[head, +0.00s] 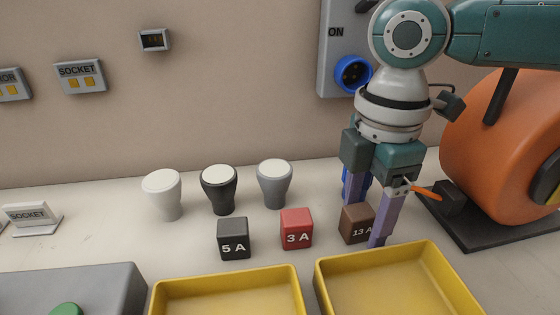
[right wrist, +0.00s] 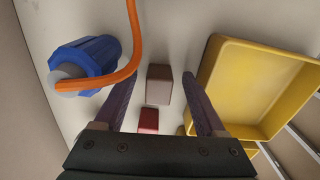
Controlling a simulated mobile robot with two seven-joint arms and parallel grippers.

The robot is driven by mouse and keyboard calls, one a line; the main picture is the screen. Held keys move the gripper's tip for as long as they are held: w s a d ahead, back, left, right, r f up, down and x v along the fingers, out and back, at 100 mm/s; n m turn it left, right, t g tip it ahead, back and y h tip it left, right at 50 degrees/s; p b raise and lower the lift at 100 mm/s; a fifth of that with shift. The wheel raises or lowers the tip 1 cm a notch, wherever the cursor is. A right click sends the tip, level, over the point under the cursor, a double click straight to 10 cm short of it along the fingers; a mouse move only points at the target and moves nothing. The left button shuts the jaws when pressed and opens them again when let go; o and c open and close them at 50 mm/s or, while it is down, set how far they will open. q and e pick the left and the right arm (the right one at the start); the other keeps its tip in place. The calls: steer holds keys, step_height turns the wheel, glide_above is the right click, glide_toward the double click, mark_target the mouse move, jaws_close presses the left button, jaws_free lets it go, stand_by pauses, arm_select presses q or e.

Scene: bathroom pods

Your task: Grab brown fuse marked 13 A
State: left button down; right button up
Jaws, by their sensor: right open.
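The brown fuse marked 13 A (head: 354,227) stands on the counter at the right end of a row of fuse blocks. My right gripper (head: 370,218) points down over it, with one purple finger behind the fuse and one in front at its right side. In the right wrist view the fuse (right wrist: 159,84) lies between the two spread fingers, with space visible on both sides. The gripper is open and holds nothing. The front finger hides part of the fuse's right side. My left gripper is in neither view.
A red 3 A fuse (head: 296,229) and black 5 A fuse (head: 233,239) stand left. Yellow trays (head: 456,282) (head: 163,303) lie in front. A blue plug (right wrist: 90,59) with an orange cable (right wrist: 134,42) is close to the gripper. An orange reel (head: 490,150) stands right.

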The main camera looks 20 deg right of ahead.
jaws_close()
stand_by(0.6)
